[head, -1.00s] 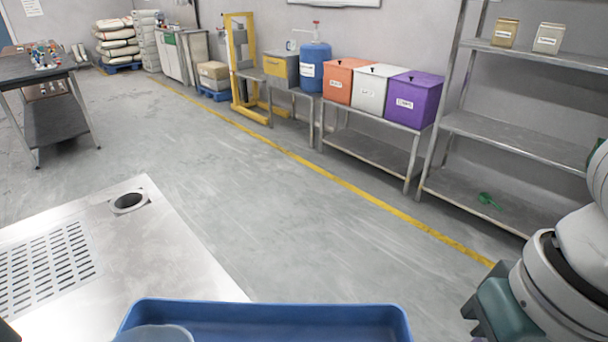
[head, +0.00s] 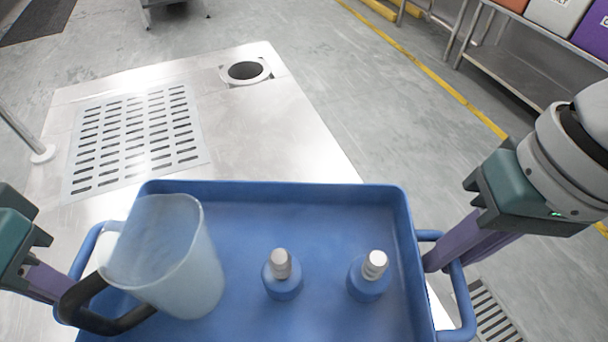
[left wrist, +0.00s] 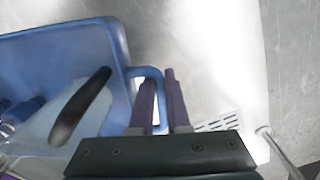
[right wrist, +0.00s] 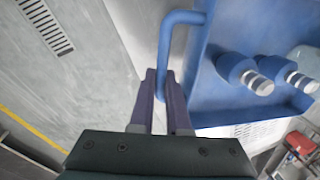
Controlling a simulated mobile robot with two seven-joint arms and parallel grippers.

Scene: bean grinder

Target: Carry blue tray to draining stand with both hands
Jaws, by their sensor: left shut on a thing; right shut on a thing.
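The blue tray (head: 325,225) is in front of me, and its far edge overlaps the metal draining stand (head: 275,140) in the head view; I cannot tell whether they touch. A translucent jug (head: 170,255) with a dark handle stands in the tray, beside two blue bottles (head: 283,281) (head: 368,282) with silver caps. My left gripper (head: 62,290) is shut on the tray's left handle, also seen in the left wrist view (left wrist: 155,71). My right gripper (head: 434,260) is shut on the right handle, which shows between the fingers in the right wrist view (right wrist: 170,55).
The stand has a slotted drain plate (head: 135,140) and a round hole (head: 246,71) near its far corner. A floor grate (head: 495,315) lies at lower right. A metal rack (head: 520,75) with bins stands at upper right. Floor between is clear.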

